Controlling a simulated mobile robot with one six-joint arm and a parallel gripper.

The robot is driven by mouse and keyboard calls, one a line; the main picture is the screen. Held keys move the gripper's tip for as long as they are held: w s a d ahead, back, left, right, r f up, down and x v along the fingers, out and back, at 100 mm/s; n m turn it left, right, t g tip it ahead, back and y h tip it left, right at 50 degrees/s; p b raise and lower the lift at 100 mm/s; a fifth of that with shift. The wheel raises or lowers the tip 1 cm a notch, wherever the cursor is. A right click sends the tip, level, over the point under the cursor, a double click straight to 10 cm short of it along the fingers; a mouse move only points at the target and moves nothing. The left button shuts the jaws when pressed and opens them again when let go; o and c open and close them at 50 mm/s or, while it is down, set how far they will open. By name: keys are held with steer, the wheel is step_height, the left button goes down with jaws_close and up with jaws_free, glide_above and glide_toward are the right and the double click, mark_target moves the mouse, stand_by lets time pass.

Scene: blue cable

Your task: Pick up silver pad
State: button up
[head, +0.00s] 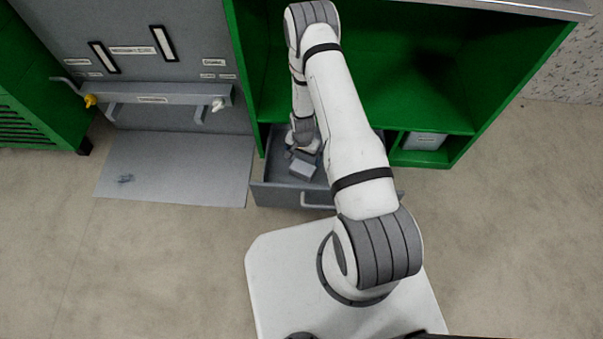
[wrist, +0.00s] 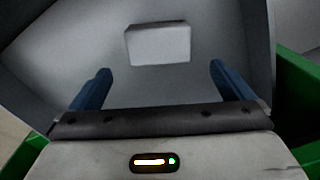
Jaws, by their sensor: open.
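The silver pad (wrist: 158,44) is a pale grey rectangular block lying on the floor of an open grey drawer. In the head view the pad (head: 302,169) shows in the drawer, beside my arm's end. My gripper (wrist: 160,75) is open and empty, with its two blue fingers spread wide. In the wrist view the pad lies ahead of the fingertips, roughly centred between them and apart from both. In the head view my wrist and arm hide part of the drawer and most of the gripper.
The drawer (head: 276,196) is pulled out from a green cabinet (head: 400,95), and its walls stand close around my gripper. A grey box (head: 425,141) sits in a cubby to the right.

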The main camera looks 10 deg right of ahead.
mark_target(302, 167)
steer(key=f, duration=0.3)
steer(key=shift+s+f+b, duration=0.2)
steer(key=shift+b, duration=0.2)
step_height(302, 167, down, 6)
steer(key=b, duration=0.2)
steer(key=shift+w+r+b, duration=0.1)
steer(key=shift+r+b, duration=0.05)
steer(key=shift+b, duration=0.15)
steer(key=shift+c, duration=0.3)
steer(key=shift+r, duration=0.1)
steer(key=c, duration=0.9)
step_height(302, 167, up, 10)
steer(key=p, duration=0.3)
steer(key=shift+p, duration=0.35)
